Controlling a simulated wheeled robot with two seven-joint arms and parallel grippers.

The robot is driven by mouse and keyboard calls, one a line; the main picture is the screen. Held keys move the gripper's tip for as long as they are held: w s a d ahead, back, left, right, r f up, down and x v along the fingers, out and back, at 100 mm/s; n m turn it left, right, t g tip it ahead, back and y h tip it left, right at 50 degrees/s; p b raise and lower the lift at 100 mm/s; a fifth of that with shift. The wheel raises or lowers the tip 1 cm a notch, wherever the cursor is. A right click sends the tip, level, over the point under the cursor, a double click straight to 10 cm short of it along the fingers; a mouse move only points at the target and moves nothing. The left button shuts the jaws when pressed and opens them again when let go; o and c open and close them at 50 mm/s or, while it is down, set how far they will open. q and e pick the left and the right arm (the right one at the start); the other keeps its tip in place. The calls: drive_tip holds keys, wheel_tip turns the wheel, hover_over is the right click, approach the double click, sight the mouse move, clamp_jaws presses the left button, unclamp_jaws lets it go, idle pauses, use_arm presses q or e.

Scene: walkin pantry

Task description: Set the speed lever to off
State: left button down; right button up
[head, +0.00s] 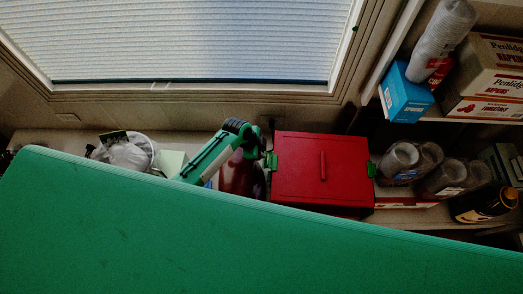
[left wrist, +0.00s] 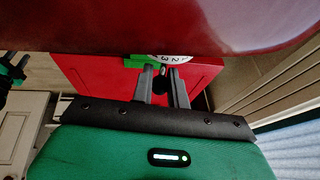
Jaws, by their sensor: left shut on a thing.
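A dark red, glossy mixer (head: 240,178) stands on the counter in the head view, partly covered by my left arm. Its body spans the top of the left wrist view (left wrist: 160,25). Below its edge a white dial (left wrist: 170,58) with printed numbers shows, partly hidden. The speed lever's black knob (left wrist: 160,86) sits between the fingers of my left gripper (left wrist: 162,90), which is shut on it. In the head view my left gripper (head: 250,148) reaches to the mixer's side, its fingertips hard to make out. The lever's exact setting cannot be read. My right gripper is not in view.
A red box (head: 300,180) with green latches stands close to the right of the mixer. Clear jars (head: 402,160) are farther right. A bowl with a pale bag (head: 125,152) is to the left. A window is behind. My own large green part hides the foreground.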

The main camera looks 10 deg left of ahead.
use_arm(q)
drive_tip(key=shift+w+a+g, duration=0.1)
drive_tip(key=shift+w+g, duration=0.4)
drive_tip(key=shift+g, duration=0.3)
drive_tip(key=shift+w+a+n+g+h+b, duration=0.1)
drive_tip(key=shift+w+n+g+h+b, duration=0.3)
drive_tip(key=shift+g+b, duration=0.35)
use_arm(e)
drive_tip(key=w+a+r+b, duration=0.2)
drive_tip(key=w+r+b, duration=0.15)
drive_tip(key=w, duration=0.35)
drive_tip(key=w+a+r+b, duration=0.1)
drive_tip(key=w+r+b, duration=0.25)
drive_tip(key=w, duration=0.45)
use_arm(q)
drive_tip(key=shift+w+a+f+n+g+h+b, duration=0.1)
drive_tip(key=shift+w+f+n+g+h+b, duration=0.3)
drive_tip(key=shift+g, duration=0.7)
drive_tip(key=shift+w+a+f+n+g+h+b, duration=0.1)
drive_tip(key=shift+w+g+b, duration=0.55)
drive_tip(key=shift+g, duration=0.5)
drive_tip(key=shift+w+a+f+n+g+h+b, duration=0.1)
drive_tip(key=shift+w+f+n+g+h+b, duration=0.2)
drive_tip(key=shift+g+b, duration=0.6)
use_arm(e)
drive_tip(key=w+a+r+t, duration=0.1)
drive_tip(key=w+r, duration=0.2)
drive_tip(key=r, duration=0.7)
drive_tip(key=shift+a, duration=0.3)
